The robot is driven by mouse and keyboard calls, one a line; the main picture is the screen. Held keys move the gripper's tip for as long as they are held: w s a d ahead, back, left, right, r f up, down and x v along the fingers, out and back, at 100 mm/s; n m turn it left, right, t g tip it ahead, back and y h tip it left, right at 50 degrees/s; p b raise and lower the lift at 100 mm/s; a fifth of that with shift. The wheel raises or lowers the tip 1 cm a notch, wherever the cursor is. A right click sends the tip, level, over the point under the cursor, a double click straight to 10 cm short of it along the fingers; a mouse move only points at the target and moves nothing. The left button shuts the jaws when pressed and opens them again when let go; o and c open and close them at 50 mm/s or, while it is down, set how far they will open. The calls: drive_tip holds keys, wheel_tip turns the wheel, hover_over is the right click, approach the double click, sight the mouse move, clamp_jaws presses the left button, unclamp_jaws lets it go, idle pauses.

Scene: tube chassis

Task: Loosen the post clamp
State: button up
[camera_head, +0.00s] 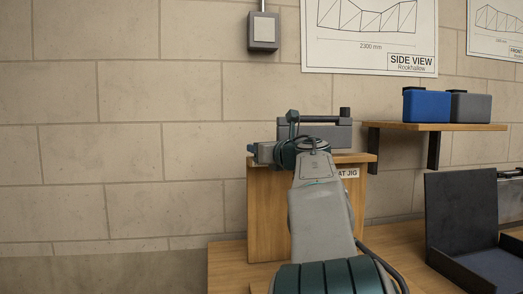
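A wooden jig block (265,215) stands on the bench, with a label ending in "AT JIG" (348,173) partly covered by my arm. On top of it sits a grey block (335,133) with a dark bar (327,120) and a short upright dark knob (345,113). This looks like the post clamp, but I cannot tell its lever or how tight it is. My arm reaches up in front of the jig. My gripper (292,128) is at the left end of the bar; its fingers are mostly hidden by my wrist, so contact and opening cannot be told.
A wooden wall shelf (440,127) at right holds a blue box (427,105) and a grey box (470,107). Below it, a dark open case (458,215) stands on the bench (395,240). A grey wall box (264,30) hangs above. The wall left of the jig is clear.

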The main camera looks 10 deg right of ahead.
drive_tip(key=shift+y, duration=0.3)
drive_tip(key=o, duration=0.7)
drive_tip(key=shift+a+m+h, duration=0.15)
drive_tip(key=shift+m+h, duration=0.45)
drive_tip(key=shift+h, duration=0.6)
drive_tip(key=shift+m+t+h+p, duration=0.55)
drive_tip(key=shift+m+h, duration=0.45)
drive_tip(key=shift+h, duration=0.6)
drive_tip(key=shift+a+r+m+h+p, duration=0.1)
drive_tip(key=shift+r+m+h+p, duration=0.1)
drive_tip(key=shift+m+h+p, duration=1.2)
drive_tip(key=shift+h+p, duration=0.4)
drive_tip(key=shift+h, duration=0.4)
drive_tip(key=shift+f+m+g+h+p, duration=0.1)
drive_tip(key=shift+m+g+h+p, duration=0.45)
drive_tip(key=shift+h+p, duration=0.6)
drive_tip(key=shift+m+p, duration=0.25)
drive_tip(key=shift+p, duration=0.3)
